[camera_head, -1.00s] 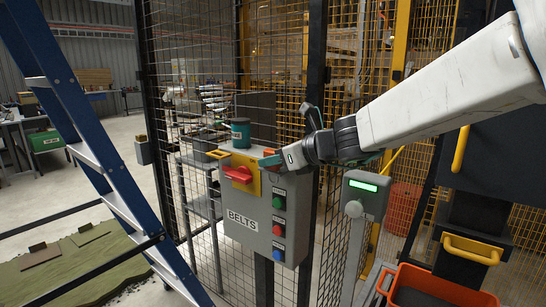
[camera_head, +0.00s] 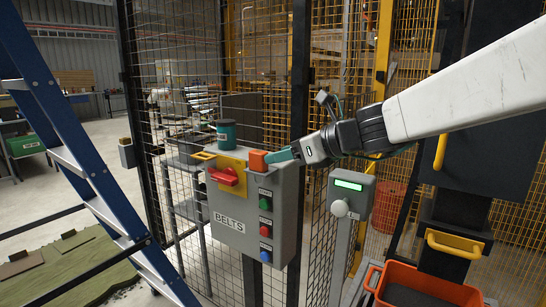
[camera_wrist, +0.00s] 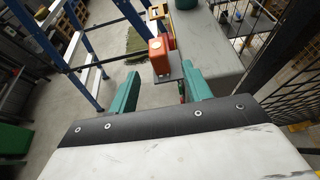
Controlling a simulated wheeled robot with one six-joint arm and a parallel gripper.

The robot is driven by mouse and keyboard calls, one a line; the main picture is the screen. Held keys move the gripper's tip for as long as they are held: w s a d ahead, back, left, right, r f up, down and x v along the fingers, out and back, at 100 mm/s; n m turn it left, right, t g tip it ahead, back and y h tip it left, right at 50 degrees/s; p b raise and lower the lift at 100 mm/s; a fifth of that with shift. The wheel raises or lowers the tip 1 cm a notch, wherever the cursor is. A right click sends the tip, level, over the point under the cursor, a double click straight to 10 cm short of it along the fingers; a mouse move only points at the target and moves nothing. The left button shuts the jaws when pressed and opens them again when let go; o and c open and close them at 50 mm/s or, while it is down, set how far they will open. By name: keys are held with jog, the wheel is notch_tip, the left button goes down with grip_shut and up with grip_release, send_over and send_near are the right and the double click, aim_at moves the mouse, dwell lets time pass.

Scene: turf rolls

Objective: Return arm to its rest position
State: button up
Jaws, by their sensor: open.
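My gripper (camera_head: 284,156) is at the upper right of the grey BELTS control box (camera_head: 230,222), close beside an orange block (camera_head: 258,160) at the box's top edge. In the wrist view, my gripper's two green fingers (camera_wrist: 160,69) are spread apart. The orange block (camera_wrist: 160,52), on a grey bracket, shows between and just beyond them. I cannot tell whether a finger touches it. My white arm reaches in from the right in the head view.
The box has a red handle (camera_head: 224,176) on a yellow plate and several buttons. A teal cup (camera_head: 226,133) stands on top. A grey post unit with a lit green display (camera_head: 348,185), mesh fencing, a blue ladder (camera_head: 70,150) and an orange bin (camera_head: 425,285) surround it.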

jog(key=shift+s, duration=0.1)
dwell(0.3)
jog(key=s+d+f+n+g+h, duration=0.35)
jog(key=s+f+n+g, duration=0.4)
jog(key=s+n, duration=0.8)
jog(key=s+d+f+n+h, duration=0.2)
jog(key=s+d+n+h, duration=0.1)
jog(key=s+d+n, duration=0.2)
jog(key=s+d+f+n+h, duration=0.3)
jog(key=s+d+n+h, duration=0.1)
jog(key=s+d, duration=0.6)
jog(key=shift+d+f+n, duration=0.25)
jog(key=shift+d+n, duration=0.25)
jog(key=shift+n, duration=0.05)
jog(key=shift+t, duration=0.25)
